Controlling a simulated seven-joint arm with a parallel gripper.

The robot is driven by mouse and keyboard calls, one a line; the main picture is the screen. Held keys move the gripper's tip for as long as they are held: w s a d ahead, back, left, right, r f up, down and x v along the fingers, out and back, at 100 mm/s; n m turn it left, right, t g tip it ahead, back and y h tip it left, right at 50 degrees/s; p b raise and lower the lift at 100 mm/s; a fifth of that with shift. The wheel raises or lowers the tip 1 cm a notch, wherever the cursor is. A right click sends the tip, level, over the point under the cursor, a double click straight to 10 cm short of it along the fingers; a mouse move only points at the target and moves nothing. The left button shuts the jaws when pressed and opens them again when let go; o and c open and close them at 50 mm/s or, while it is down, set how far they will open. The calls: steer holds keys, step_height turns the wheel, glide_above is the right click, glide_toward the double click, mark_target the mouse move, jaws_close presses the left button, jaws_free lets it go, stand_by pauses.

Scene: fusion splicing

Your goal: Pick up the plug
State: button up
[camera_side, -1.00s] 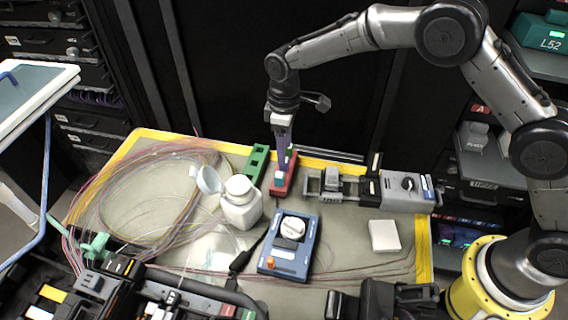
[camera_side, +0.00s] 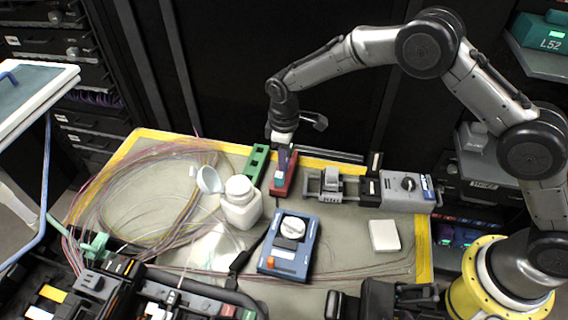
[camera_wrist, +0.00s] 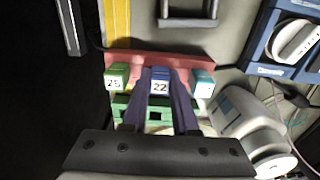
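Several numbered plugs sit in a red holder (camera_wrist: 125,60). A blue plug marked 22 (camera_wrist: 160,80) is in the middle, a green plug marked 25 (camera_wrist: 115,82) is to its left, and a teal plug (camera_wrist: 204,84) is to its right. My gripper (camera_wrist: 161,76) has its two dark purple fingers on either side of the blue plug. I cannot tell whether they press on it. In the side view my gripper (camera_side: 284,172) points down at the red holder (camera_side: 291,160), and its fingers partly hide the plugs.
A green holder (camera_side: 256,164) stands left of the red one. A white bottle (camera_side: 241,204), a blue device (camera_side: 290,262) and a grey fixture with a knob (camera_side: 405,190) are nearby. Loose coiled fibres (camera_side: 110,215) cover the mat's left. A white box (camera_side: 384,236) lies at right.

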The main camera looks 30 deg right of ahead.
jaws_close()
steer(key=shift+r, duration=0.55)
step_height(320, 180, up, 2)
steer(key=shift+r, duration=0.15)
steer(key=s+d+r, duration=0.5)
steer(key=s+r, duration=0.4)
steer(key=s, duration=0.4)
steer(key=shift+r, duration=0.35)
